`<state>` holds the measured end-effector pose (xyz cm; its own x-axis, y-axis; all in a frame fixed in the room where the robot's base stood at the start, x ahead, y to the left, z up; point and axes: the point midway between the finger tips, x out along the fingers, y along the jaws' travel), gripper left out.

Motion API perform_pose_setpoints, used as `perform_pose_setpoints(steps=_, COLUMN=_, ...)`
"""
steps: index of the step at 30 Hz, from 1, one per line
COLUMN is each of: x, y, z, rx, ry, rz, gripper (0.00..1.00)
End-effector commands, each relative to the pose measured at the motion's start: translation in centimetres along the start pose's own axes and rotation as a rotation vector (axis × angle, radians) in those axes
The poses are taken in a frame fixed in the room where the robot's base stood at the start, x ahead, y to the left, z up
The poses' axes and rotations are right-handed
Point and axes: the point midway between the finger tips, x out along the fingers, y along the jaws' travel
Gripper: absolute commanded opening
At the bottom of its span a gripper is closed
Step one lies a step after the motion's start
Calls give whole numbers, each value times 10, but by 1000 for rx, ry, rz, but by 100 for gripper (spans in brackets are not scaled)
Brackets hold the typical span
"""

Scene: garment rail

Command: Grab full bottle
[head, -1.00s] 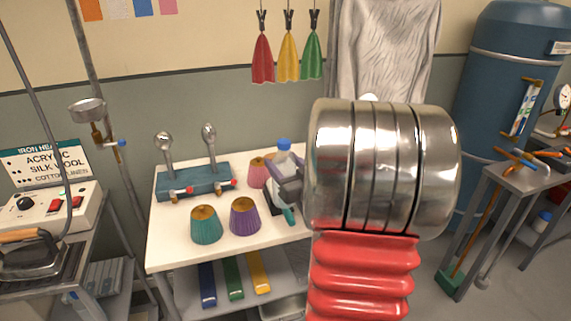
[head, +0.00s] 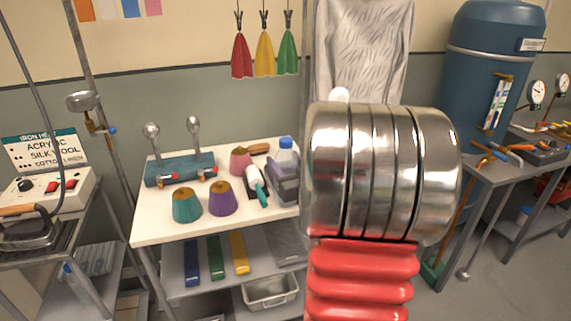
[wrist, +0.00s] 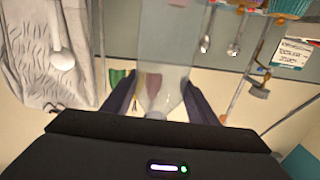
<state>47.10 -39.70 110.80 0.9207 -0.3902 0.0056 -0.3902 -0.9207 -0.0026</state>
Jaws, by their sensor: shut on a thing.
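A clear bottle with a blue cap (head: 286,143) is between the dark fingers of my gripper (head: 283,180), at the right end of the white tabletop. In the wrist view the see-through bottle (wrist: 165,65) stretches between the two fingers of my gripper (wrist: 158,100), which are shut on it. My arm's metal wrist hides part of the gripper in the head view. I cannot tell the bottle's fill level, or whether its base touches the table.
The white table (head: 155,225) carries a teal cone (head: 187,205), a purple cone (head: 222,198), a pink cone (head: 240,160), a teal-handled tool (head: 257,182) and a blue rack (head: 180,170). A pale fleece (head: 362,50) hangs behind. A tool bench (head: 490,170) stands right.

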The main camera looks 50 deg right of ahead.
Motion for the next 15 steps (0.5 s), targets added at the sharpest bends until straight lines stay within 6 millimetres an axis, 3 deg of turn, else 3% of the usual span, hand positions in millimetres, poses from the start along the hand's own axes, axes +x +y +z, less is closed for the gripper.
perform_pose_setpoints(steps=15, x=20, y=-51, z=14, rx=11, ry=7, rz=4, gripper=14)
